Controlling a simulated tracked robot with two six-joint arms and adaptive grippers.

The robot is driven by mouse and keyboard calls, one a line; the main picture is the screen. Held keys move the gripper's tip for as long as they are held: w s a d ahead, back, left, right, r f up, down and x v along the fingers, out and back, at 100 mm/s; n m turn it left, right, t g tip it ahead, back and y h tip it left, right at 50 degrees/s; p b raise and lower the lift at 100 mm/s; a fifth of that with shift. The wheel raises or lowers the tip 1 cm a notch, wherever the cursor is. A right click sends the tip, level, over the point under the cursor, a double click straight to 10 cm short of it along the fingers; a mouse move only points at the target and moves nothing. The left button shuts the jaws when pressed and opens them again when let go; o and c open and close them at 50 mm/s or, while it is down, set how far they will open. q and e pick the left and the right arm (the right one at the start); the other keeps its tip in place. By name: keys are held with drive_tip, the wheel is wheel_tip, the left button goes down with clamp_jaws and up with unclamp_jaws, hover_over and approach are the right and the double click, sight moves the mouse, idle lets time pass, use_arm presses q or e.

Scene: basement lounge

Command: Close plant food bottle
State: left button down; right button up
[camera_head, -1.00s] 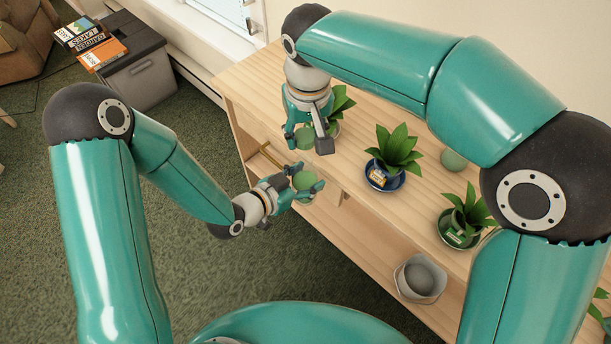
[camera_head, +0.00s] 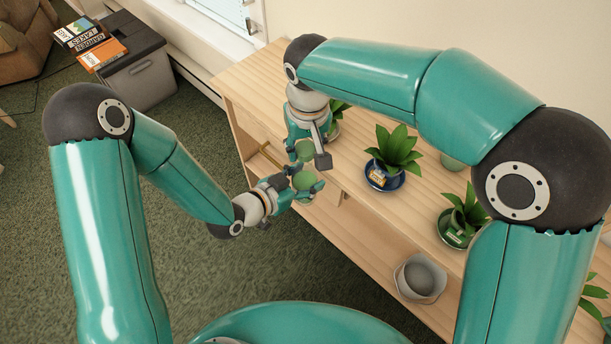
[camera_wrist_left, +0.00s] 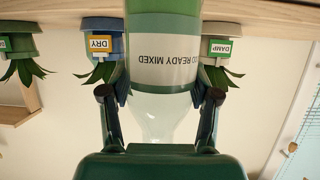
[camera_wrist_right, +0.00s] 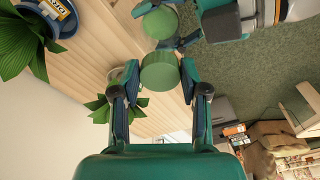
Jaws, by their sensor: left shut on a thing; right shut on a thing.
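The plant food bottle (camera_head: 304,181) is in my left gripper (camera_head: 306,188). In the left wrist view the bottle (camera_wrist_left: 165,50) is green above and pale and clear below, with an upside-down "READY MIXED" label; the fingers (camera_wrist_left: 160,105) close around it and its neck end is hidden. My right gripper (camera_head: 307,155) is shut on a round green cap (camera_head: 304,150), held apart from and just above the bottle in the head view. The right wrist view shows the cap (camera_wrist_right: 160,70) between the fingers (camera_wrist_right: 160,80), with the round green bottle (camera_wrist_right: 160,22) beyond it.
The wooden shelf unit (camera_head: 355,215) stands beside both grippers. Another plant (camera_head: 336,112) is close behind my right gripper. Green carpet lies to the left.

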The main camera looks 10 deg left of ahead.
sight(305, 179)
drive_tip(key=shift+s+r, duration=0.1)
idle(0.3)
idle(0.3)
drive_tip(key=shift+f, duration=0.95)
drive_tip(key=shift+f, duration=0.55)
